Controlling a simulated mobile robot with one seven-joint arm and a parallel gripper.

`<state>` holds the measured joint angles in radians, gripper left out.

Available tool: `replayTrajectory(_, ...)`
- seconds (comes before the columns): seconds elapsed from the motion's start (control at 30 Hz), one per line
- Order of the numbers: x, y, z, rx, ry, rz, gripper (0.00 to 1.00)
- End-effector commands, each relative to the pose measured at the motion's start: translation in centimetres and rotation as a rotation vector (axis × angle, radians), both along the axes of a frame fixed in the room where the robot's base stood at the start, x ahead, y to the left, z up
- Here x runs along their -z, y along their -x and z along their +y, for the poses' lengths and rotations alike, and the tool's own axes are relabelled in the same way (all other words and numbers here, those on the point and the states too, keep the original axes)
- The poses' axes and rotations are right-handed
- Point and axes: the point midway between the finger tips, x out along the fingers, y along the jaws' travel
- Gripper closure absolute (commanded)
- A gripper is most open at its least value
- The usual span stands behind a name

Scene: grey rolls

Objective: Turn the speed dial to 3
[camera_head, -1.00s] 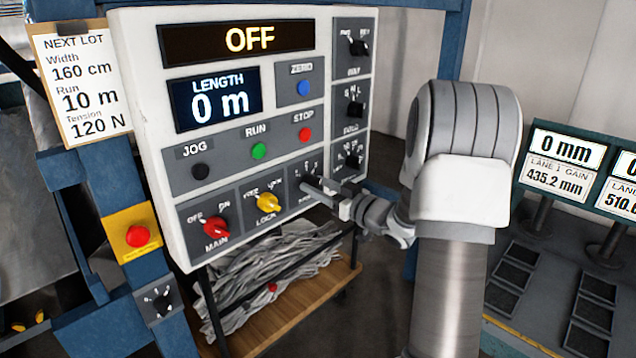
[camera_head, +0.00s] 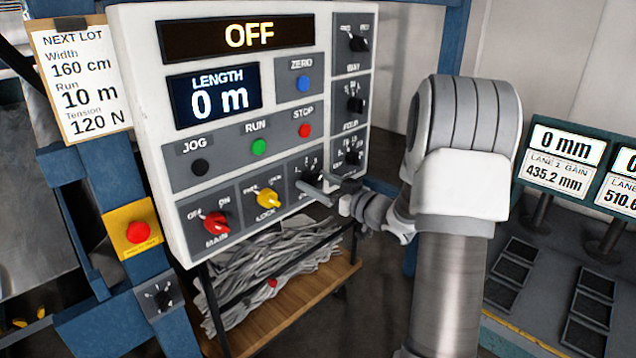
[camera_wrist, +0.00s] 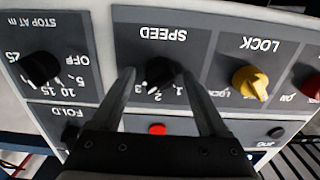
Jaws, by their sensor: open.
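The black speed dial (camera_wrist: 160,71) is near the top centre of the wrist view, where the panel appears upside down. The numbers 1, 2 and 3 show beside it; I cannot clearly tell which one its pointer faces. My gripper (camera_wrist: 157,76) is open, with one finger on each side of the dial and gaps between. In the head view my gripper (camera_head: 313,181) is at the panel's lower right, in front of the speed dial (camera_head: 311,175), which is partly hidden.
The yellow lock knob (camera_wrist: 250,82) and black stop-at knob (camera_wrist: 41,67) flank the speed dial. The red main knob (camera_head: 215,222) is further left. The display (camera_head: 240,37) reads OFF. A wooden shelf (camera_head: 262,322) with grey material is below.

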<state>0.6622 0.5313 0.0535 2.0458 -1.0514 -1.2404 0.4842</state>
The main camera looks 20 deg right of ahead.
Motion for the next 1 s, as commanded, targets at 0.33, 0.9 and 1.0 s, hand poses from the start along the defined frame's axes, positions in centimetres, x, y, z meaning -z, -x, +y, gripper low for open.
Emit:
replayTrajectory(0.33, 0.1, 3.4, -1.3, 0.003, 0.001, 0.000, 0.22)
replayTrajectory(0.9, 0.0, 15.1, -5.5, 0.002, 0.000, 0.001, 0.22)
replayTrajectory(1.0, 0.0, 15.9, -5.8, 0.002, 0.000, 0.000, 0.22)
